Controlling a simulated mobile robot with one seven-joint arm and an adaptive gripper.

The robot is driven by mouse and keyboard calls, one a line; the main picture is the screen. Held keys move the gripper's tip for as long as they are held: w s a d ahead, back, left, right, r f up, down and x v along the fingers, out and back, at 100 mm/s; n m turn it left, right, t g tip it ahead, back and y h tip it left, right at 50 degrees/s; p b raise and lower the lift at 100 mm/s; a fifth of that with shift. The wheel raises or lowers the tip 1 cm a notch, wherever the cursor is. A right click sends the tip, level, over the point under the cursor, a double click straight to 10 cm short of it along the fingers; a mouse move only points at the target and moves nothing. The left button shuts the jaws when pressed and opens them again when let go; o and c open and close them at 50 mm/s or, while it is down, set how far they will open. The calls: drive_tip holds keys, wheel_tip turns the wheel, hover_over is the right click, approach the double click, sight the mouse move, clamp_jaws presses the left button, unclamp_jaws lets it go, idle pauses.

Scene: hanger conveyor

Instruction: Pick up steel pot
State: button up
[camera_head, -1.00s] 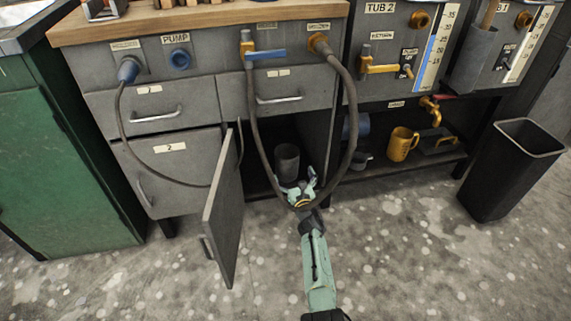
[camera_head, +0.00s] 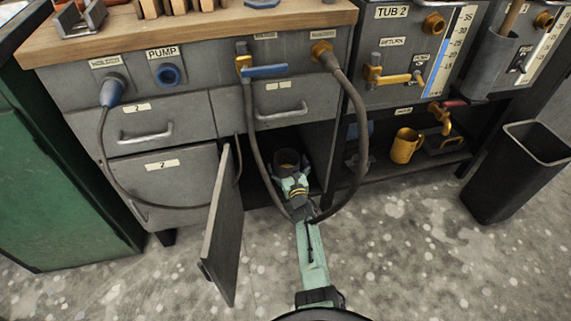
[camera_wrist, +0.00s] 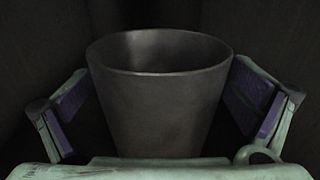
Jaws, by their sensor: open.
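The steel pot (camera_wrist: 160,105) is a dark grey, open-topped pot, wider at the rim, standing upright inside the open cabinet. In the head view the pot (camera_head: 287,158) shows just beyond my gripper (camera_head: 293,182), which partly covers it. In the wrist view my gripper (camera_wrist: 162,110) is open, with one purple-padded finger on each side of the pot. The pot stands between the fingers, with a narrow dark gap at the left finger; contact at the right finger cannot be told. The pot's lower part is hidden by the gripper's palm.
The open cabinet door (camera_head: 222,225) stands left of my arm. A dark hose (camera_head: 359,120) loops down across the cabinet opening, close to my wrist. A yellow mug (camera_head: 405,146) sits on the shelf at right, and a black bin (camera_head: 512,175) stands beyond it.

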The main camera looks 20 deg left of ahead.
drive_tip(key=shift+c, duration=0.4)
drive_tip(key=shift+r, duration=0.1)
drive_tip(key=c, duration=1.5)
